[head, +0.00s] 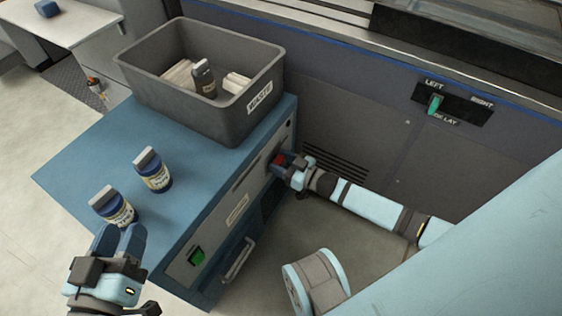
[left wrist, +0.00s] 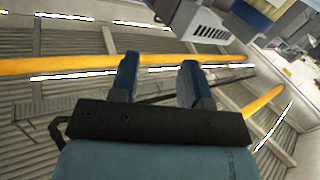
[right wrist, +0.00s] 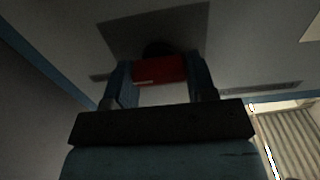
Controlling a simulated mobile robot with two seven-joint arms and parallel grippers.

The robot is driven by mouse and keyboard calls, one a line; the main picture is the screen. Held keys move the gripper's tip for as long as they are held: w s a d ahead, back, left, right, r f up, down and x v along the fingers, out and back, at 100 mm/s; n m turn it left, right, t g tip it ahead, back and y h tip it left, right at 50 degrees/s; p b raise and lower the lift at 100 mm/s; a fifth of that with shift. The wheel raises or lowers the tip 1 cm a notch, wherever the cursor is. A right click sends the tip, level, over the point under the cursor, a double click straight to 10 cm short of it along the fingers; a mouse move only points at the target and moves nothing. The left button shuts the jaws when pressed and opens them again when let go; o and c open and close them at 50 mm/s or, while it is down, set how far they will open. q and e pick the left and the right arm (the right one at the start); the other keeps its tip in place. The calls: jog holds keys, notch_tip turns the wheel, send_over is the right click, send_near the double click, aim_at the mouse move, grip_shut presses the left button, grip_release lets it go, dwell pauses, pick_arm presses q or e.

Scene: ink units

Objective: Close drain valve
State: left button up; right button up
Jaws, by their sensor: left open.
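The drain valve's red handle (right wrist: 160,70) shows on the cabinet face in the right wrist view, with a dark round part behind it. It also shows in the head view (head: 278,160), high on the blue-grey cabinet's front near its right end. In the head view the right gripper (head: 282,166) partly hides the valve. My left gripper (head: 121,243) is open and empty, in front of the nearer bottle.
Two blue-and-white bottles (head: 153,170) (head: 113,207) stand on the cabinet top (head: 90,150). A grey waste bin (head: 215,115) holding a bottle and pale items stands behind them. A green switch (head: 197,257) and a bar handle (head: 237,262) are on the cabinet front. A lever panel (head: 452,103) is on the wall.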

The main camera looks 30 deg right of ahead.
pick_arm(q)
jog(key=shift+r, duration=0.1)
pick_arm(e)
jog(key=n+p, duration=0.1)
jog(key=n, duration=0.2)
jog(key=shift+r+p, duration=0.1)
jog(key=shift+p, duration=0.25)
jog(key=shift+n+p, duration=0.3)
jog(key=shift+n, duration=1.7)
jog(key=n, duration=0.4)
jog(key=shift+s+a+f+p, duration=0.1)
jog(key=shift+a+f+p, duration=0.05)
jog(key=shift+f+p, duration=0.15)
jog(key=n, duration=0.5)
jog(key=shift+b, duration=0.35)
pick_arm(q)
jog(key=shift+w+a+r+t, duration=0.1)
jog(key=shift+r+t, duration=0.5)
jog(key=shift+r, duration=0.75)
pick_arm(e)
jog(key=shift+n, duration=1)
pick_arm(q)
jog(key=shift+f, duration=0.15)
